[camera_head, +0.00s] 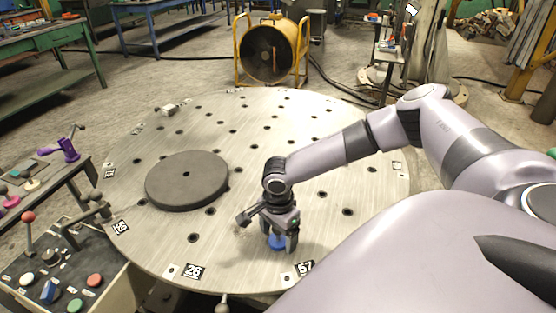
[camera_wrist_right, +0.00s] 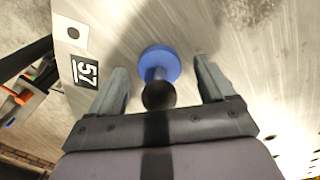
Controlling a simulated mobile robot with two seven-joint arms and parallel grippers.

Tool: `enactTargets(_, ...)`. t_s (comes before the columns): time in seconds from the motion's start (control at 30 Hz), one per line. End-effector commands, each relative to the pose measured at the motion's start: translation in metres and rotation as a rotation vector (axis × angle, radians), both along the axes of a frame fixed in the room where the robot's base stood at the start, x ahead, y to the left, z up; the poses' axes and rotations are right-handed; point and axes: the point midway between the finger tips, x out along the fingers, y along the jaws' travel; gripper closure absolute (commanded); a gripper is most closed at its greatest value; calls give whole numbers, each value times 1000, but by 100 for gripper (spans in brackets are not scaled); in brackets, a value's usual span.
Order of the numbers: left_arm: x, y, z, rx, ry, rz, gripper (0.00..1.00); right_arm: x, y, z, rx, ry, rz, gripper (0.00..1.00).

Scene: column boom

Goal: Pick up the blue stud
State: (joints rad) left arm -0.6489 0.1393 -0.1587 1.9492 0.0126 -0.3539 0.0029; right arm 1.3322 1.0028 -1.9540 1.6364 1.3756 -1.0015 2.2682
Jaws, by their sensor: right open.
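The blue stud (camera_wrist_right: 160,62) stands on the round metal table between the number 57 and 26 markers. In the wrist view it has a wide blue disc, a narrower blue stem and a black ball end nearer the camera. In the head view its blue disc (camera_head: 277,241) shows under my right gripper (camera_head: 280,243). My right gripper is open, and in the wrist view its two fingers (camera_wrist_right: 160,80) are on either side of the stud, with gaps showing on both sides. The gripper hides the stud's upper part in the head view. My left gripper is not in view.
The round metal table (camera_head: 320,200) has many holes and a dark grey disc (camera_head: 187,180) at left. A control panel (camera_head: 60,270) with coloured knobs stands at lower left. A yellow-framed fan (camera_head: 268,52) is behind. The tabletop around the stud looks clear.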

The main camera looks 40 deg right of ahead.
Motion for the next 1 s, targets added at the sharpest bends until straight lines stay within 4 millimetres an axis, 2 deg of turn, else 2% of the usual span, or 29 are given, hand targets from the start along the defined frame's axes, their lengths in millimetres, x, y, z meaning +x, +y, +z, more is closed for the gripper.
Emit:
enactTargets(0.03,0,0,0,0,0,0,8,0,0,0,0,1,0,21)
enactTargets(0.2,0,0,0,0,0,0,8,0,0,0,0,1,0,77)
enactTargets(0.23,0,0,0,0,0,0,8,0,0,0,0,1,1,79)
enactTargets(0.5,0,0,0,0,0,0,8,0,0,1,1,-1,0,80)
enactTargets(0.67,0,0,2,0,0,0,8,0,1,10,2,-1,1,80)
enactTargets(0.87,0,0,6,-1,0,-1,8,1,0,42,2,-4,0,80)
enactTargets(1.0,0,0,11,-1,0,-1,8,1,0,80,3,-5,-1,80)
